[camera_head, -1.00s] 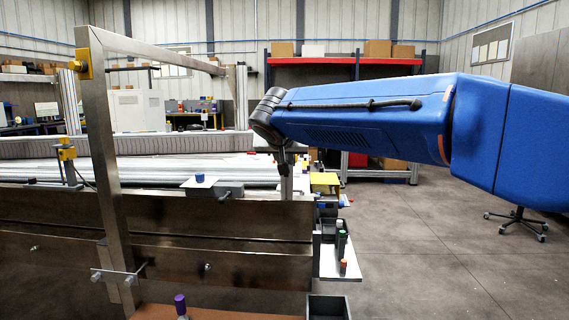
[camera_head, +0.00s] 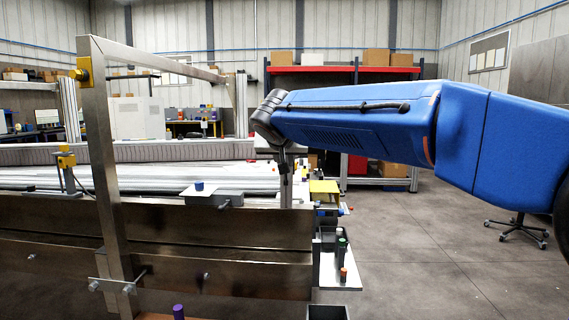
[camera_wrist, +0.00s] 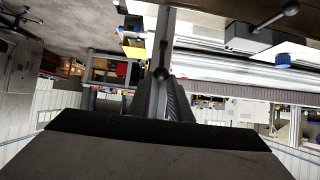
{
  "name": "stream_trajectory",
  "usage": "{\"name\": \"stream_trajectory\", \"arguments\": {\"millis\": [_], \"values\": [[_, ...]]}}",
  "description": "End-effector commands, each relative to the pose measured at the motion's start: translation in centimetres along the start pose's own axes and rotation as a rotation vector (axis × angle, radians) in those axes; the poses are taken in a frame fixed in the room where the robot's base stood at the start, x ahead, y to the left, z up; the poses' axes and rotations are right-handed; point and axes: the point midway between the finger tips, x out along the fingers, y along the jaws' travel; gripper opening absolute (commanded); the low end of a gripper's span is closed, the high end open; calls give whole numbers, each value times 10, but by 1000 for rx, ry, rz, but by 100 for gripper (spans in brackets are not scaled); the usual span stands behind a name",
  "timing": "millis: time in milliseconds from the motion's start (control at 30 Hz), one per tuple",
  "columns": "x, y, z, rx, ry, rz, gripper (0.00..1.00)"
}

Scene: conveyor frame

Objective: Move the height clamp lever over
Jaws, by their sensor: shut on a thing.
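My gripper (camera_wrist: 162,95) points down beside the right end of the conveyor frame in the wrist view. Its dark fingers are shut on a dark lever (camera_wrist: 161,72) with a round ball end, which shows between them. The lever's stem runs up the picture from the ball; its mount is not clear. In the head view my gripper (camera_head: 286,182) hangs at the near right end of the conveyor, small and dark, and the lever cannot be made out there.
A steel post (camera_head: 105,170) and overhead bar stand at left. A yellow block (camera_head: 324,187) and a small shelf (camera_head: 337,270) with coloured caps are close by.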

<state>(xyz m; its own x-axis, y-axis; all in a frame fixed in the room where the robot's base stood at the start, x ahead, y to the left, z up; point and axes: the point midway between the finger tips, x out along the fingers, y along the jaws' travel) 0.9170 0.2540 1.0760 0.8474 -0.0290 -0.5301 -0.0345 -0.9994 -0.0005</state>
Motion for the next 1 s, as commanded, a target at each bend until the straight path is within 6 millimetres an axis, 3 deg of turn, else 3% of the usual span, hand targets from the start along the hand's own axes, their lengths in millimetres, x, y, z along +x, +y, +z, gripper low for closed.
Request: {"name": "stream_trajectory", "arguments": {"millis": [600,633,700,1000], "values": [[3,0,-6,-1,1,-1,5],[3,0,-6,-1,1,-1,20],[3,0,-6,-1,1,-1,37],[3,0,-6,-1,1,0,39]]}}
